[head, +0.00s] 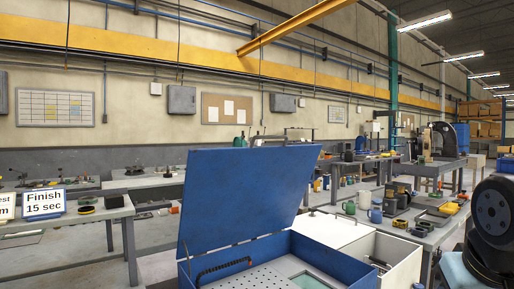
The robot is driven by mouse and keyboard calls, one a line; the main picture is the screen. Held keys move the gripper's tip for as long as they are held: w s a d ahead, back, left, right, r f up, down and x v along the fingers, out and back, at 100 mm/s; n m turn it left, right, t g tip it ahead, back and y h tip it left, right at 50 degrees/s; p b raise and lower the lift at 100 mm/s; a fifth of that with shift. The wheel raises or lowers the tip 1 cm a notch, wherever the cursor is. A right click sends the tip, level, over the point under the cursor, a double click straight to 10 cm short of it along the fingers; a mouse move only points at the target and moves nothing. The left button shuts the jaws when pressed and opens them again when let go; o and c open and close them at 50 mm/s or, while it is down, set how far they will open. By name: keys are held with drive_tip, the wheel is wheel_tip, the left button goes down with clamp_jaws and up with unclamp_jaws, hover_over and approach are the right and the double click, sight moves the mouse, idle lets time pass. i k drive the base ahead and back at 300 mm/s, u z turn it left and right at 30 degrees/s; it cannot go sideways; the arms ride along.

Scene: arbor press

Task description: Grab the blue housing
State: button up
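I cannot tell for sure which thing is the blue housing. A small blue part (376,215) stands on the right workbench among green and dark parts, and is too small to make out well. My gripper is not in view; only a dark round part of my arm shows at the right edge.
A large blue bin (330,275) with its lid (245,195) raised stands close in front, beside a white box (395,259). The right workbench (436,236) holds several parts. A left table (75,219) bears a "Finish 15 sec" sign (44,203). A press-like machine (445,138) stands behind.

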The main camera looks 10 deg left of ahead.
sight(419, 232)
drive_tip(key=z, duration=0.55)
drive_tip(key=i, duration=1.1)
drive_tip(key=z, duration=0.95)
drive_tip(key=i, duration=2.15)
drive_tip(key=u, duration=0.55)
